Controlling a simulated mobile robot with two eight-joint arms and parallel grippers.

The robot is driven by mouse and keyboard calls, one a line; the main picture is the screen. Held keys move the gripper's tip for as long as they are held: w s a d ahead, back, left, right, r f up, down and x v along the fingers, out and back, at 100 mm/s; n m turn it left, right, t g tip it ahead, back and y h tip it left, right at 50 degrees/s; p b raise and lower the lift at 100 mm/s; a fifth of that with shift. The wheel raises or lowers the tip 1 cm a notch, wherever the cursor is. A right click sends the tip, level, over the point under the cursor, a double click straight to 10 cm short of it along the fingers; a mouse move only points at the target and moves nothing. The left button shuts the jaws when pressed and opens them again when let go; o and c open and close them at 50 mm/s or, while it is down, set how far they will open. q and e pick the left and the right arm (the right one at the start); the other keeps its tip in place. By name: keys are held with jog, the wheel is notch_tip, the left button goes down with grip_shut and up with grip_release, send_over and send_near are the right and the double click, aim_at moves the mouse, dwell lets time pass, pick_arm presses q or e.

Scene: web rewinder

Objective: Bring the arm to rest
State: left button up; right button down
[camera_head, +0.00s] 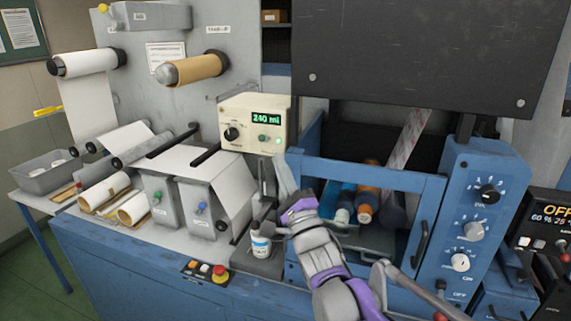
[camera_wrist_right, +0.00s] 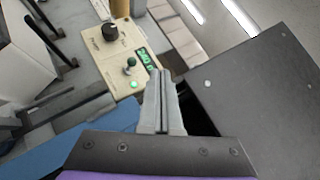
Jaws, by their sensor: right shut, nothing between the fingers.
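My right gripper (camera_head: 283,172) is in front of the machine, between the cream control box and the blue frame. Its arm, grey and purple, comes up from the lower right of the head view. In the right wrist view the two grey fingers (camera_wrist_right: 163,103) lie together, with nothing between them. The cream control box (camera_head: 254,127) has a green display, a black knob and a lit green lamp. It also shows beyond the fingers in the right wrist view (camera_wrist_right: 112,55). My left gripper is not in view.
A small white bottle (camera_head: 261,245) stands on a grey block beside my right arm. The blue frame (camera_head: 370,172) holds several coloured cylinders close to the arm. A dark panel (camera_head: 430,50) hangs above. A red stop button (camera_head: 220,273) is at the front edge.

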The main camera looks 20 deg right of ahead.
jog(key=shift+s+a, duration=0.1)
jog(key=shift+s, duration=0.1)
jog(key=shift+w, duration=0.1)
